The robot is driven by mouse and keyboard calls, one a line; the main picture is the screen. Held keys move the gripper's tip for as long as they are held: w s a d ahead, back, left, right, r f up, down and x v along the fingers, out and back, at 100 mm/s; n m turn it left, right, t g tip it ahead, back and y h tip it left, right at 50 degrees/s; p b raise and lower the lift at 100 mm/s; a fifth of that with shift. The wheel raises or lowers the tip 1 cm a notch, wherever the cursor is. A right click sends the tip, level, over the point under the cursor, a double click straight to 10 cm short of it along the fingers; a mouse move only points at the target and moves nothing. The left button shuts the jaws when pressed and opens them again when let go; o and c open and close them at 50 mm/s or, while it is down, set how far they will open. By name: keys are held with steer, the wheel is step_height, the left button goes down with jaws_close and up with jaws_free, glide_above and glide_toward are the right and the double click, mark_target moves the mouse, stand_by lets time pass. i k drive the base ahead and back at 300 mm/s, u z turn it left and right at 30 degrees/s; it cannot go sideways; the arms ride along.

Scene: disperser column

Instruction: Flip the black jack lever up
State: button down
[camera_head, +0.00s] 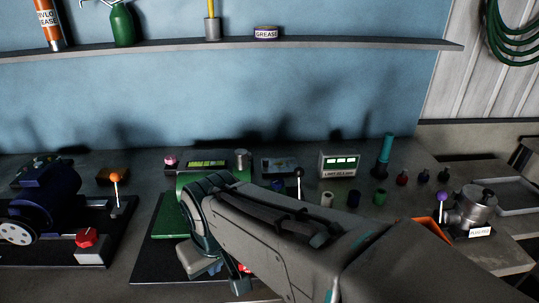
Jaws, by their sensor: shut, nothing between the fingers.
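A lever with a black ball knob (299,173) stands upright behind my forearm, right of the green machine (172,222). Its lower part is hidden by my arm, and I cannot tell for certain that it is the jack lever. My arm reaches in from the lower right and covers much of the green machine. A dark, teal-edged part of my gripper (240,285) shows low beneath the arm, near the black base mat. It is shut and holds nothing visible. The fingertips and any contact are largely hidden.
An orange-knobbed lever (114,178), a red-topped switch box (90,246) and a dark blue motor (40,205) stand left. A purple-knobbed lever (442,198) and a metal pot (474,208) stand right. A limit-release box (339,164) and several small cylinders sit behind my arm. A shelf (350,45) runs above.

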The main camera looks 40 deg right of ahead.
mark_target(299, 173)
steer(key=u, duration=0.05)
steer(key=k, duration=0.45)
steer(key=z, duration=1.1)
steer(key=i, duration=0.5)
steer(key=z, duration=0.05)
